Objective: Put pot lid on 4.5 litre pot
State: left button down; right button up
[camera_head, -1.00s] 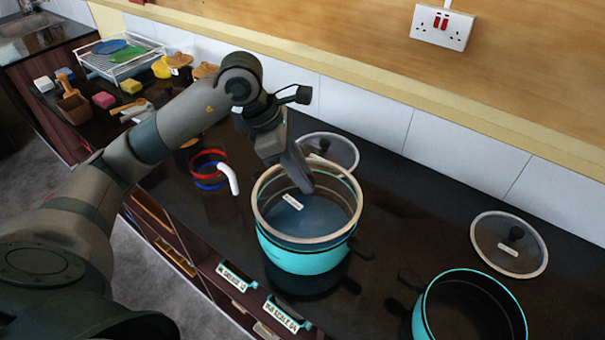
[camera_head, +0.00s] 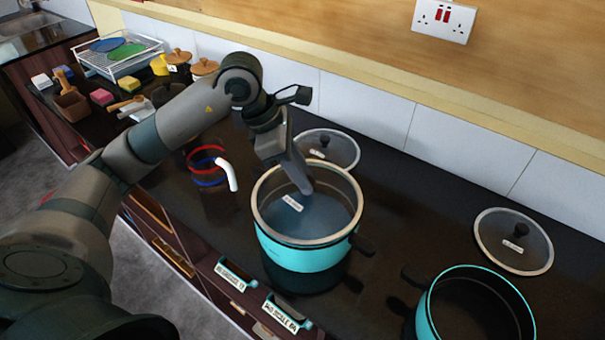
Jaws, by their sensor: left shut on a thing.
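A teal pot (camera_head: 300,257) with black handles stands on the dark counter in the middle. A glass lid (camera_head: 325,213) with a pale rim and a small white label lies level at the pot's mouth, its rim lined up with the pot's rim. It looks seated, but I cannot tell if it touches all round. My left gripper (camera_head: 304,188) is over the lid's middle, shut on its knob, which the fingers hide. My right gripper is not in view.
A second teal pot (camera_head: 428,312), open, stands at the lower right. Loose glass lids lie behind the middle pot (camera_head: 343,148) and at the right (camera_head: 541,250). A red-and-blue-banded glass jug (camera_head: 208,178) with a white handle stands left. A dish rack (camera_head: 108,70) is far left.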

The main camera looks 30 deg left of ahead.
pick_arm(q)
jog(key=shift+b, duration=0.3)
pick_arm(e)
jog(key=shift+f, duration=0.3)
pick_arm(q)
jog(key=shift+f+b, duration=0.6)
jog(key=shift+b, duration=0.2)
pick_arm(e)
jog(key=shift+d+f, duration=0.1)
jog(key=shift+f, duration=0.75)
pick_arm(q)
jog(key=c, duration=1.4)
grip_release()
jog(key=shift+o, duration=0.2)
jog(key=b+v, duration=0.3)
jog(key=v, duration=1.4)
jog(key=shift+r+b, duration=0.2)
jog(key=shift+b, duration=0.15)
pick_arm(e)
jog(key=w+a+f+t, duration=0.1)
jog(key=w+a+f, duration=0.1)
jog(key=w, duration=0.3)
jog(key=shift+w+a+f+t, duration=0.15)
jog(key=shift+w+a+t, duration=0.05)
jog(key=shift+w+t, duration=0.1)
